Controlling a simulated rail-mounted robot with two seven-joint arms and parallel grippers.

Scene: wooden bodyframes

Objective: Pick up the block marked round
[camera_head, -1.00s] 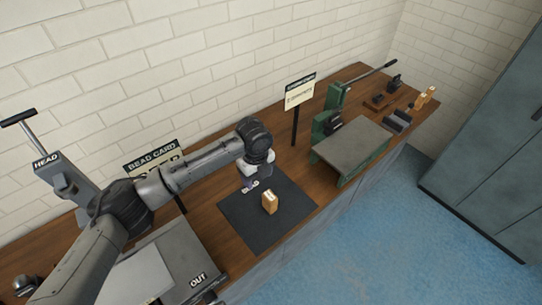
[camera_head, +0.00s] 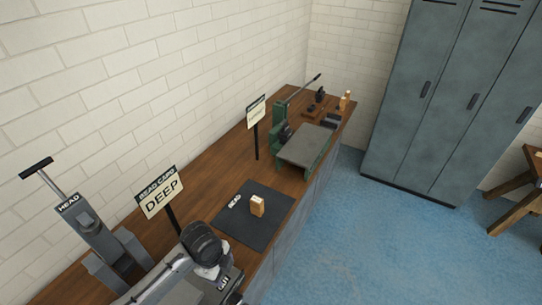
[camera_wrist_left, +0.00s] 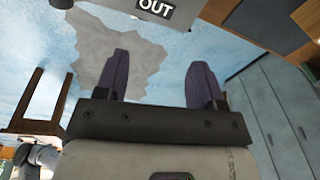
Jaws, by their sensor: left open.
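A small wooden block (camera_head: 257,206) stands upright on the dark mat (camera_head: 240,232), near a white tag (camera_head: 234,201). More small wooden blocks (camera_head: 345,99) stand at the bench's far end. Any marking on the blocks is too small to read, so I cannot tell which is round. My left gripper, seen in the left wrist view (camera_wrist_left: 160,80), is open with nothing between its two dark fingers. In the head view the left wrist is over the near part of the bench, left of and nearer than the mat, by the OUT sign. My right gripper is not visible.
A green press with a grey table (camera_head: 306,146) lies beyond the mat. Grey lockers (camera_head: 425,100) stand right across open blue floor (camera_head: 350,235).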

